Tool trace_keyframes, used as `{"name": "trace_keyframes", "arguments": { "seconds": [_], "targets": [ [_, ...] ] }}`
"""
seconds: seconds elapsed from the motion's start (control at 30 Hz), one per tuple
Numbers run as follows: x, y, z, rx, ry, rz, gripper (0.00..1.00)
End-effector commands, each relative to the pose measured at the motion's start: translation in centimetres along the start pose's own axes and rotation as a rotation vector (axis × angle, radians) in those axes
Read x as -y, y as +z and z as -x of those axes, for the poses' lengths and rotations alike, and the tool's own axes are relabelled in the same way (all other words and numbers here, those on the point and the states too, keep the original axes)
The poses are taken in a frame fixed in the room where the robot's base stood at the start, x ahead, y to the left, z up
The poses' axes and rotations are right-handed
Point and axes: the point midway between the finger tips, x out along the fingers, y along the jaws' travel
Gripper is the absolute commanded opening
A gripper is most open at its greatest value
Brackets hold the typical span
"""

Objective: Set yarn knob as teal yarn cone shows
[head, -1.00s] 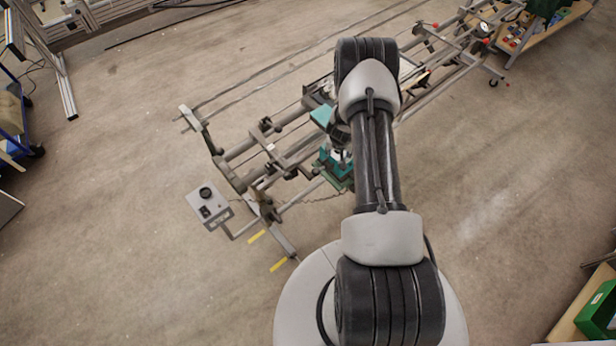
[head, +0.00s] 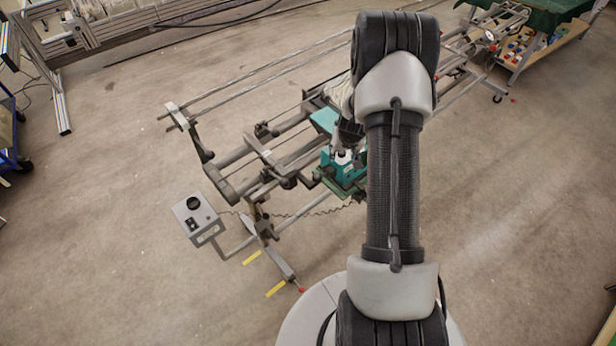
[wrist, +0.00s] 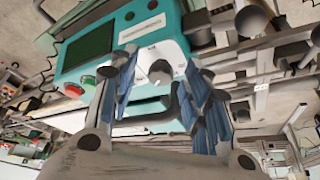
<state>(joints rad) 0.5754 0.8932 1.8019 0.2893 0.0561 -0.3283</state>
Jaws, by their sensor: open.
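A grey knob (wrist: 160,71) stands on a white panel (wrist: 147,56) of a teal control box (wrist: 170,22) in the wrist view. My gripper (wrist: 161,66) is open, with its blue-padded fingers on either side of the knob; whether they touch it I cannot tell. The knob's pointer mark is too small to read. The teal box (head: 343,171) also shows in the head view, with my gripper (head: 346,146) above it, partly hidden by my arm. I cannot make out a teal yarn cone in either view.
The box carries a dark screen (wrist: 85,45), a green button (wrist: 119,58) and a red button (wrist: 74,90). Metal rails (head: 250,160) of the frame surround it. A grey box with a black dial (head: 198,218) stands at left. Open floor lies in front.

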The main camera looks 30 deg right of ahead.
Motion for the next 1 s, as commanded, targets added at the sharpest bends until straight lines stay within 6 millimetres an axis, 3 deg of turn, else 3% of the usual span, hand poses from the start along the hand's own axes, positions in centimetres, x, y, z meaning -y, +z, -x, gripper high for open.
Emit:
{"name": "trace_keyframes", "arguments": {
  "seconds": [0.47, 0.6, 1.0],
  "targets": [
    [-0.1, 0.1, -0.5, -0.004, -0.025, 0.061, 0.44],
    [-0.2, -0.2, 3.2, -0.004, -0.025, 0.060, 0.44],
    [-0.4, -0.2, 11.2, -0.003, -0.025, 0.060, 0.44]
  ]
}}
